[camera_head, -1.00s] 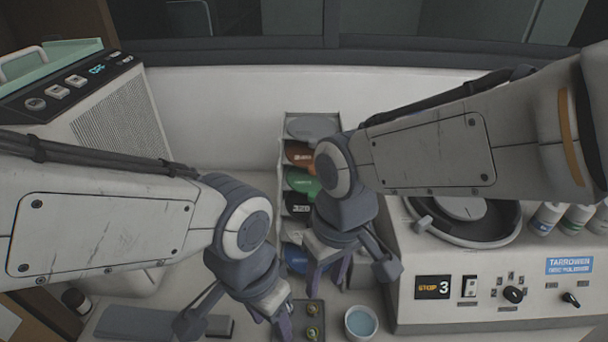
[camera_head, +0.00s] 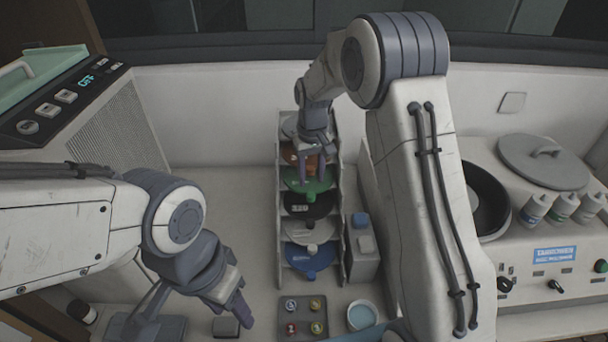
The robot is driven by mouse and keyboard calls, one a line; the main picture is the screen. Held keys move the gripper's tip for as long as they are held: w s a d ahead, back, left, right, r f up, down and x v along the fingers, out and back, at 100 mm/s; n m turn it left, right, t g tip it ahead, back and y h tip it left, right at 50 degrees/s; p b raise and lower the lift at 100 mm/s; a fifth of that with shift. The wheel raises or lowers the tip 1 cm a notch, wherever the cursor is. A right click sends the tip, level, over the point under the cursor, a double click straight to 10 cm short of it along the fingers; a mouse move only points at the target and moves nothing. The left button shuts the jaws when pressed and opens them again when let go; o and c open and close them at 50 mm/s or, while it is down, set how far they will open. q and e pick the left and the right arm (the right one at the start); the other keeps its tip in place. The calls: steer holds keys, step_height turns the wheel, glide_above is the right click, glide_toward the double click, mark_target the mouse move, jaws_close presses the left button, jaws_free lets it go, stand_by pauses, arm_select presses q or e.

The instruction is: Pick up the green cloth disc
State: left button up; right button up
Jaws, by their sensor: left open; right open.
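The green cloth disc (camera_head: 300,184) lies in a slot of the upright grey rack (camera_head: 337,232), below the brown-orange disc (camera_head: 290,154) and above the black disc (camera_head: 298,205). My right gripper (camera_head: 312,172) is open, with its fingers pointing down over the brown-orange and green discs. The fingers hide part of the green disc, and I cannot tell whether they touch it. My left gripper (camera_head: 243,308) is open and empty at the lower left, above the worktop.
A blue disc (camera_head: 308,260) is lowest in the rack. A tray of small samples (camera_head: 302,318) and a bowl of bluish liquid (camera_head: 361,316) stand in front. The polisher (camera_head: 545,248) with bottles is at the right. A vented machine (camera_head: 105,130) stands at the left.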

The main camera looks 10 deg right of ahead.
mark_target(311, 194)
steer(key=f+p, duration=0.1)
steer(key=f, duration=0.1)
steer(key=f+p, duration=0.2)
steer(key=f, duration=0.1)
steer(key=shift+s, duration=0.2)
steer(key=shift+f, duration=0.2)
jaws_close()
